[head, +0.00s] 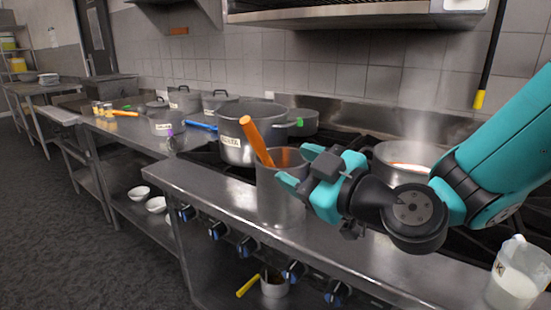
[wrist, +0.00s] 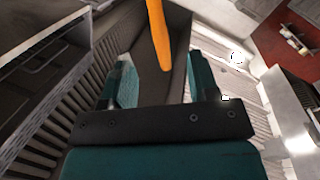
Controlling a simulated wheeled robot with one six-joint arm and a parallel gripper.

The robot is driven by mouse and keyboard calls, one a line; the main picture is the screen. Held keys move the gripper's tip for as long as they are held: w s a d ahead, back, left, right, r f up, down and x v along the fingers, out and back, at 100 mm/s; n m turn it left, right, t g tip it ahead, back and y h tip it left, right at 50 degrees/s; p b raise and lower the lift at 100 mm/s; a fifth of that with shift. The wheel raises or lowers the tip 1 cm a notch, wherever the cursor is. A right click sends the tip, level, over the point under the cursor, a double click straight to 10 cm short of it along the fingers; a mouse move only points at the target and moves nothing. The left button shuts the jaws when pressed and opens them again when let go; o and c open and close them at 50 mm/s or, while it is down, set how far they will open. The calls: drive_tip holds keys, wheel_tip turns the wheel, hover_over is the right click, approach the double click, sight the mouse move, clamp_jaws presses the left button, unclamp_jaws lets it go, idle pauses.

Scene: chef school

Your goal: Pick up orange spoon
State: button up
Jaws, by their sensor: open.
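The orange spoon (head: 258,142) leans in a tall steel pot (head: 281,205) on the front edge of the stove. Its handle sticks up above the rim and tilts to the left; its lower end is hidden inside. My gripper (head: 298,168) is open and empty, just right of the handle, with its fingers over the pot's right side. In the wrist view, the orange handle (wrist: 158,35) comes down from the top edge towards the space between my open fingers (wrist: 162,82). I cannot tell its exact depth from the fingers.
A large pot (head: 237,148) stands behind the tall one. Another pot (head: 392,178) sits behind my arm. A white jug (head: 517,272) stands at the lower right. The stove's front ledge (head: 195,178) is clear on the left.

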sight(263, 147)
drive_tip(key=p+x, duration=0.6)
drive_tip(key=shift+r, duration=0.25)
drive_tip(key=shift+w+a+f+p, duration=0.25)
drive_tip(key=shift+w+p, duration=0.1)
drive_tip(key=shift+p, duration=0.2)
drive_tip(key=w+a+r+p, duration=0.1)
drive_tip(key=w+a+p, duration=0.1)
drive_tip(key=p, duration=0.3)
drive_tip(key=shift+w+a+r+p, duration=0.1)
drive_tip(key=shift+w+r+p, duration=0.1)
drive_tip(key=shift+p, duration=0.1)
drive_tip(key=shift+w+a+f+p, duration=0.2)
drive_tip(key=shift+w+a+p, duration=0.35)
drive_tip(key=shift+p, duration=0.3)
drive_tip(key=shift+w+a+f, duration=0.1)
drive_tip(key=shift+w+f, duration=0.15)
drive_tip(key=c, duration=1)
